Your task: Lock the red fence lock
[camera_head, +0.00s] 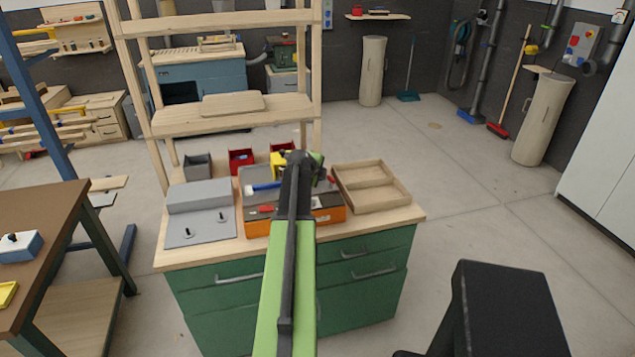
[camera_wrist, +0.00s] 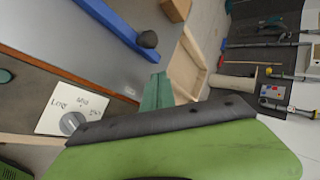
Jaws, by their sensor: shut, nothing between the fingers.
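An orange-sided machine with a grey top (camera_head: 257,228) stands on the green-drawered bench. A blue bar (camera_head: 265,186) lies across the grey top. In the wrist view a blue bar (camera_wrist: 122,27) ends by a dark round knob (camera_wrist: 148,39). No red lock is clear there. My gripper (camera_head: 303,160) is shut and empty above the machine, hiding part of it.
A wooden tray (camera_head: 372,203) is right of the machine, and a grey plate (camera_head: 200,228) is left. Red bins (camera_head: 241,160) stand behind. A white dial panel (camera_wrist: 75,114) shows in the wrist view. A black stool-like block (camera_head: 508,305) stands at front right. Open floor lies right.

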